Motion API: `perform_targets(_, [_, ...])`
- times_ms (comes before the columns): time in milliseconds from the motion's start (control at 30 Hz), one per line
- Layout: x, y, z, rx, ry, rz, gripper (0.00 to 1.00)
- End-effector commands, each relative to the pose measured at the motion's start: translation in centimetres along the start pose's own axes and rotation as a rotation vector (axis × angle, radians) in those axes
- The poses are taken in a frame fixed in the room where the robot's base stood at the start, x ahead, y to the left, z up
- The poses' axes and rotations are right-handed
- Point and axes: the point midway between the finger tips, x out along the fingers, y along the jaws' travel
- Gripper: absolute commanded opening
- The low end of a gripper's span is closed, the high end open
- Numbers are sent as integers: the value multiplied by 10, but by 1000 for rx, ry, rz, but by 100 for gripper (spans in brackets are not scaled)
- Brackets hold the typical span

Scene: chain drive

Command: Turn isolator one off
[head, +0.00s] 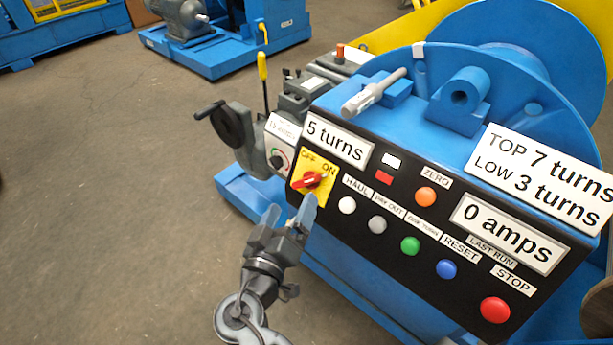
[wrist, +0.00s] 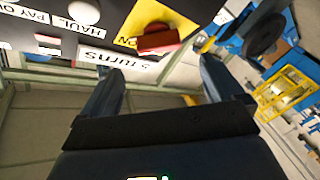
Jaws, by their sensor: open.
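The isolator is a red rotary handle (head: 312,180) on a yellow plate (head: 302,193) marked OFF at left and ON at right. It is on the left end of the black control panel. The handle's pointer end is toward ON. In the wrist view the red handle (wrist: 158,41) shows beyond the fingertips, near the top. My gripper (head: 291,208) is open, just below and left of the yellow plate, with its fingers pointing up at it. Nothing shows between the fingers. I cannot tell the exact gap to the panel.
The panel also has a white HAUL button (head: 347,205), a red STOP button (head: 495,309) and several other buttons. A black handwheel (head: 228,125) and a yellow-topped lever (head: 262,80) stand at the panel's left. Open floor (head: 110,180) lies further left.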

Motion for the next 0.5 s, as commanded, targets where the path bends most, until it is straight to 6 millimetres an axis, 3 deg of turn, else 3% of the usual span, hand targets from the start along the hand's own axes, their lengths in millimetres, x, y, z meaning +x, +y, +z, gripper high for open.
perform_targets(500, [68, 0, 0, -1, -2, -1, 95])
